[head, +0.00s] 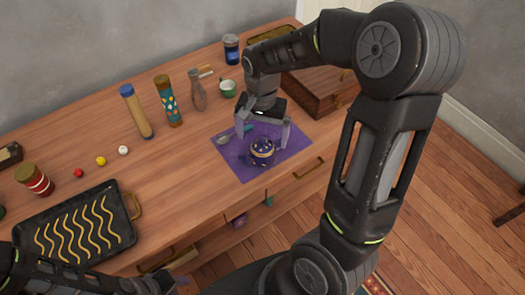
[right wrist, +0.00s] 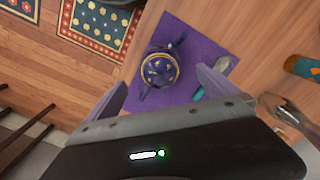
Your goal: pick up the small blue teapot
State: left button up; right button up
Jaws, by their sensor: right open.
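The small blue teapot (head: 262,152), dark blue with gold marks, stands on a purple mat (head: 235,168) near the table's front edge. In the right wrist view the teapot (right wrist: 160,70) is seen from above, with its spout and handle on opposite sides. My right gripper (head: 264,137) is open above the mat, just behind the teapot, its fingers spread and empty. In the right wrist view the fingers lie below the teapot in the picture, not around it. My left gripper (head: 168,284) is partly visible at the bottom left; its jaws are unclear.
A spoon with a teal handle (head: 224,139) lies on the mat beside the teapot. A wooden box (head: 315,92) stands at the back right. A black tray (head: 85,225) lies at the left front.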

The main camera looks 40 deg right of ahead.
aim_at(263, 143)
jog(key=shift+d+f+p, duration=0.1)
jog(key=shift+f+p, duration=0.25)
jog(key=shift+f, duration=2.25)
jog(key=shift+c, duration=0.6)
jog(key=c, duration=1.6)
notch_tip(263, 143, up, 10)
jog(key=shift+r, duration=0.1)
jog(key=shift+w, duration=0.1)
